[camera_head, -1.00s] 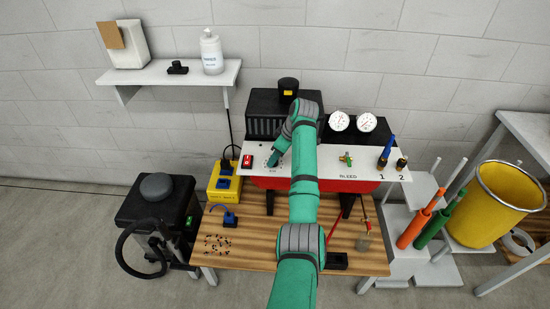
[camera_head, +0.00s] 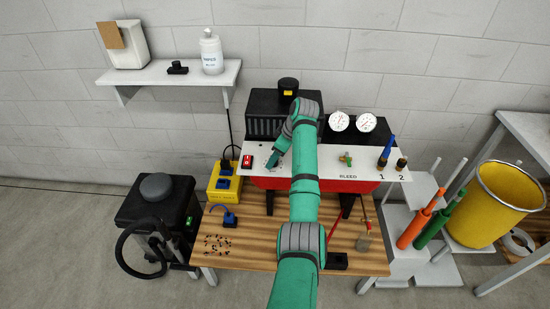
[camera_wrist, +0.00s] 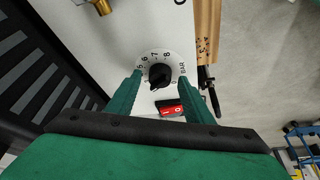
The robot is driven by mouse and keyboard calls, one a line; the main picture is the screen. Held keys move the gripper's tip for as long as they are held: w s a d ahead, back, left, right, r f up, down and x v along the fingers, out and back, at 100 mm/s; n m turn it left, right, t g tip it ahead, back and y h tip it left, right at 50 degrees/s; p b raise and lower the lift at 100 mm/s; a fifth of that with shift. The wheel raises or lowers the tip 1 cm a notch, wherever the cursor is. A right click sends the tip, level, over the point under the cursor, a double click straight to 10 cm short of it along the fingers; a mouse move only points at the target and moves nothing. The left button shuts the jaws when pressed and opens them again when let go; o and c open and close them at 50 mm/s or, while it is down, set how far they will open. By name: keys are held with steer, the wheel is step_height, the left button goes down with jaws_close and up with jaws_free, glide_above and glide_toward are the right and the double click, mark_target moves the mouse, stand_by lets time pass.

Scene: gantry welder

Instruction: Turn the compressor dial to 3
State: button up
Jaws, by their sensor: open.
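The compressor (camera_head: 325,184) is a red tank with black housing and a white front panel (camera_head: 322,164), standing on a wooden bench. Its dial shows in the wrist view as a black knob (camera_wrist: 159,76) on a round white scale with numbers and the word BAR. The knob sits between the two green fingers of my gripper (camera_wrist: 158,102). The fingers are open, one on each side, and I cannot tell whether either touches the knob. Part of the scale is hidden, and the pointer's exact reading is too small to tell. In the head view my arm's end covers the dial.
A red switch (camera_head: 247,161) is left of the dial, close to the fingers in the wrist view (camera_wrist: 170,107). Two gauges (camera_head: 352,122), a brass bleed valve (camera_head: 346,160) and hose fittings (camera_head: 384,158) are to the right. A yellow box (camera_head: 225,182) stands at the left.

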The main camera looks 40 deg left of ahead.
steer(key=v, duration=1)
steer(key=shift+r, duration=0.25)
steer(key=shift+w+d, duration=0.15)
steer(key=shift+d, duration=0.05)
